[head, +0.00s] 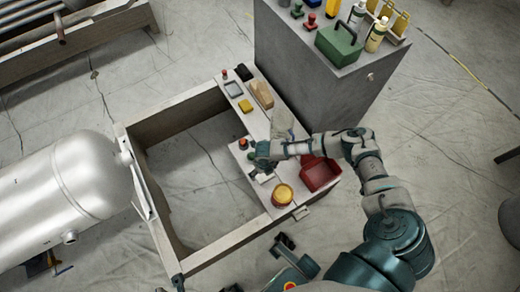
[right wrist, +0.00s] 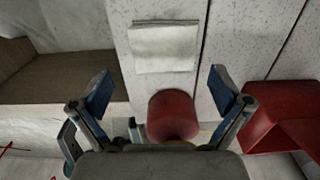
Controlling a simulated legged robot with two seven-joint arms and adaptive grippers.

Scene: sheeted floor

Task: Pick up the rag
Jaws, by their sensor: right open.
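A pale, folded cloth that looks like the rag (right wrist: 165,48) lies flat on the speckled light board, ahead of my right gripper in the right wrist view. In the head view, my right gripper (head: 262,156) is low over the board, and a pale patch (head: 263,177) beside it may be the same cloth, partly hidden. The right wrist view shows my right gripper (right wrist: 160,100) with its fingers wide apart and nothing held between them. A red rounded object (right wrist: 172,115) shows between the fingers, nearer than the cloth. I cannot make out my left gripper.
A red bin (head: 320,172) stands on the board beside my right arm; a yellow-topped round container (head: 283,195) is near it. A yellow block (head: 245,106) and other small items lie farther along. A grey cabinet (head: 310,75) stands behind. A silver tank (head: 60,190) is left.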

